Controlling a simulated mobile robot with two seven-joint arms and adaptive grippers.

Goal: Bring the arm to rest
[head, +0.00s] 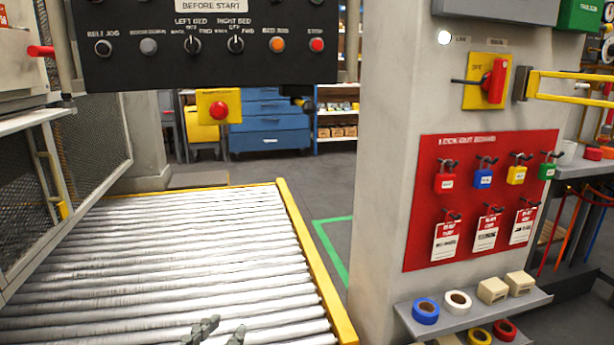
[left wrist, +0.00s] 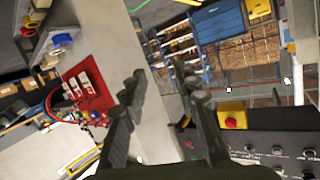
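My left gripper (head: 222,331) shows only by its fingertips at the bottom edge of the head view, in front of the roller bed (head: 170,255). In the left wrist view its two dark fingers (left wrist: 164,84) stand apart with nothing between them. It is open and empty, and appears clear of the things around it. The rest of the left arm is out of the head view. My right gripper is in neither view.
A black control panel (head: 130,66) hangs above the rollers, with a yellow emergency-stop box (head: 219,106) below it. A pillar (head: 385,150) with a red lockout board (head: 425,165) stands at right. A shelf (head: 535,300) holds tape rolls. Grey floor lies between bed and pillar.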

